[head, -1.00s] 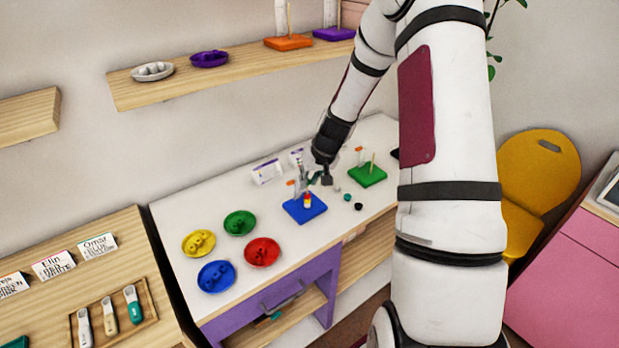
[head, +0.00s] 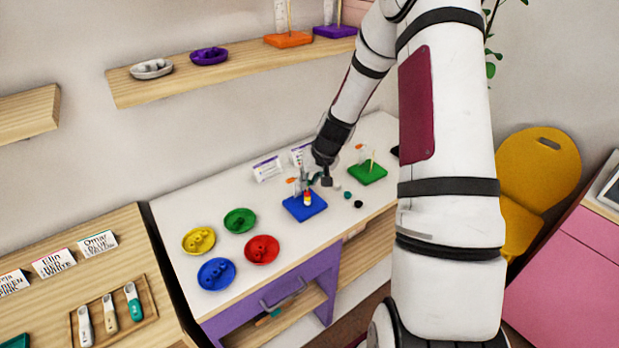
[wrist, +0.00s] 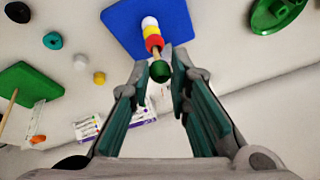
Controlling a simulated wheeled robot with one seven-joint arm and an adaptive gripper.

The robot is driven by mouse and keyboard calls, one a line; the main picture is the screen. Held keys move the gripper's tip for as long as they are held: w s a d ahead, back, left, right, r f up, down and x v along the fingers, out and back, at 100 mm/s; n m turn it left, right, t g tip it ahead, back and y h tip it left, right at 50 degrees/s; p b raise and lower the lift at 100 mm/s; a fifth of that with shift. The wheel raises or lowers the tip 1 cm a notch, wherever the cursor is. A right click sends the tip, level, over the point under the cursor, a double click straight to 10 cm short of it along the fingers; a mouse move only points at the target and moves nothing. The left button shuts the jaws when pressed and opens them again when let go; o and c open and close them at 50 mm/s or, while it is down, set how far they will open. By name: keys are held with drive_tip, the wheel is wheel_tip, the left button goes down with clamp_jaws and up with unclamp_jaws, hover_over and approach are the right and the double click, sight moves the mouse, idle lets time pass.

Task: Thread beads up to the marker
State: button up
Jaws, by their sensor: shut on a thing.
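The blue board (head: 304,208) stands on the white desk with a short stack of beads on its peg. In the wrist view the blue board (wrist: 126,27) shows a white bead (wrist: 150,22), a yellow bead and a red bead (wrist: 153,43) in that stack, with bare peg above them. My gripper (wrist: 160,72) is shut on a green bead (wrist: 160,71), in line with the peg's upper end. I cannot tell whether the peg is inside its hole. In the head view my gripper (head: 311,181) is just above the board. An orange marker (head: 291,181) shows beside it.
A green board (head: 367,174) with a peg stands to the right. Loose teal (head: 347,195) and black (head: 358,204) beads lie nearby; white (wrist: 80,62) and yellow (wrist: 99,77) ones show in the wrist view. Yellow, green (head: 240,220), red and blue dishes stand left. Cards (head: 267,168) stand behind.

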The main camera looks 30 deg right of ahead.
drive_tip(key=shift+f, duration=0.6)
drive_tip(key=o, duration=0.8)
drive_tip(key=v, duration=1.2)
drive_tip(key=shift+a+r, duration=0.1)
drive_tip(key=shift+a, duration=0.05)
